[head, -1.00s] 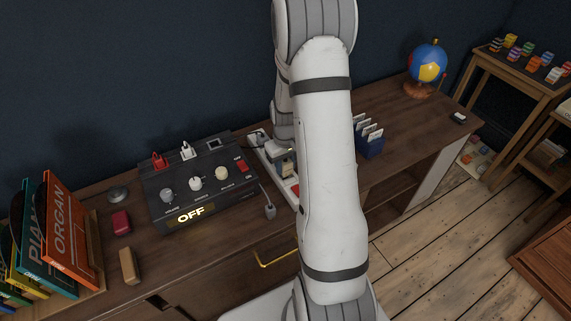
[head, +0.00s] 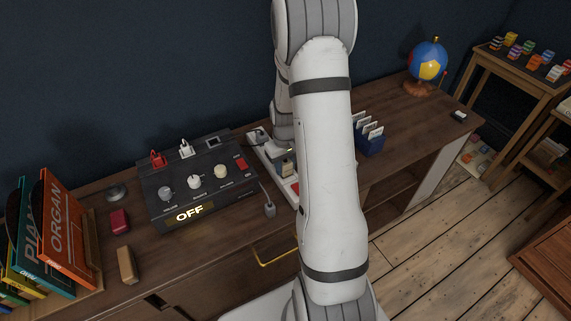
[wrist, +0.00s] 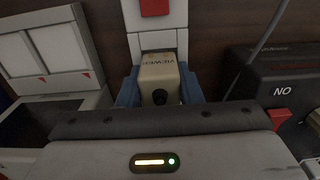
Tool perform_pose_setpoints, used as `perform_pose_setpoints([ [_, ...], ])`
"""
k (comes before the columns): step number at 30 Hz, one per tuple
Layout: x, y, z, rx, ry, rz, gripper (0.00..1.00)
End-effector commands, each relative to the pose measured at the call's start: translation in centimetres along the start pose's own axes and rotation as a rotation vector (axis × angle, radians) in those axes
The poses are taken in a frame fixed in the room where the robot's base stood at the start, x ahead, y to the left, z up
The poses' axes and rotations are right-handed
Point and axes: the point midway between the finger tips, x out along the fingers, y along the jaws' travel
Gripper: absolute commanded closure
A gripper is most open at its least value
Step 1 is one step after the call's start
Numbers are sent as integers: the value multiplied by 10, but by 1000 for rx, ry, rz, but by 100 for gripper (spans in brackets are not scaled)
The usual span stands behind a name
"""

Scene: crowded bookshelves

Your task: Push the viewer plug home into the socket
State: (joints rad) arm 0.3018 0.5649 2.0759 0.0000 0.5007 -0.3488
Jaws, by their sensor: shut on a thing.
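In the wrist view the cream viewer plug (wrist: 158,72), lettered VIEWER, is held between the blue finger pads of my gripper (wrist: 158,88). A dark round cable end shows on its near side. The plug meets the end of a white strip (wrist: 143,22) with a red patch; a grey recess edge shows just beyond it. How deep the plug sits in the socket is hidden. In the head view my gripper (head: 284,160) is low over the white strip (head: 262,150), partly hidden by my arm.
A black control box (head: 200,185) reading OFF stands left of the gripper, with a grey plug (head: 269,209) on a cable beside it. A blue card holder (head: 369,139) stands to the right. In the wrist view a white two-panel device (wrist: 45,55) is at left.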

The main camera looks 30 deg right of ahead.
Motion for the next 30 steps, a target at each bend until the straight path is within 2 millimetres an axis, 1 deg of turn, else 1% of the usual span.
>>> perform_pose_setpoints([
  [9, 9, -1, 0, -1, 0, 0, 91],
  [24, -6, -1, 0, -1, 0, 0, 91],
  [30, -6, -1, 0, -1, 0, 0, 91],
])
